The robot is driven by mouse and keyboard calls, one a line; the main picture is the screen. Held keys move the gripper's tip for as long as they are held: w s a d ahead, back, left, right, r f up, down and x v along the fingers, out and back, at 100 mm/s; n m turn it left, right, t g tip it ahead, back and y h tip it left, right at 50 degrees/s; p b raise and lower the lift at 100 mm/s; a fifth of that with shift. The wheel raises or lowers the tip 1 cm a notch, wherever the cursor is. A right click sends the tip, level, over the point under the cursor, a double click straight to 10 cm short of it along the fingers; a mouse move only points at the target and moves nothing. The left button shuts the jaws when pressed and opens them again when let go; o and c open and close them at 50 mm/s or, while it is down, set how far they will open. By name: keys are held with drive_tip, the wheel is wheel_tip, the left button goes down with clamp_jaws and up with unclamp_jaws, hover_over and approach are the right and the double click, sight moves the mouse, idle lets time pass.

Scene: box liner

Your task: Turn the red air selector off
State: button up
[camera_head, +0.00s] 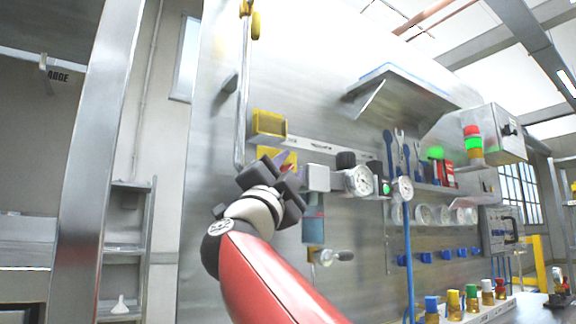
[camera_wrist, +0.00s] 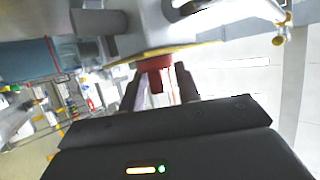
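A red knob with a narrow grip bar (camera_wrist: 154,66), which looks like the air selector, is at the upper middle of the wrist view, under a yellow-edged plate. My gripper (camera_wrist: 159,84) has its two dark fingers apart, one on each side of the knob's grip bar. A gap shows between the bar and each finger, so the gripper looks open. In the head view my gripper (camera_head: 271,172) is up against the panel at a yellow block (camera_head: 275,157).
A grey box (camera_head: 316,177) and a round gauge (camera_head: 358,181) stand close to the right of my gripper. A vertical metal pipe (camera_head: 242,100) runs above left. A sloped shelf (camera_head: 400,85) juts out at upper right. Coloured-capped items (camera_head: 453,300) line the lower right.

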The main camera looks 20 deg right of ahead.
clamp_jaws()
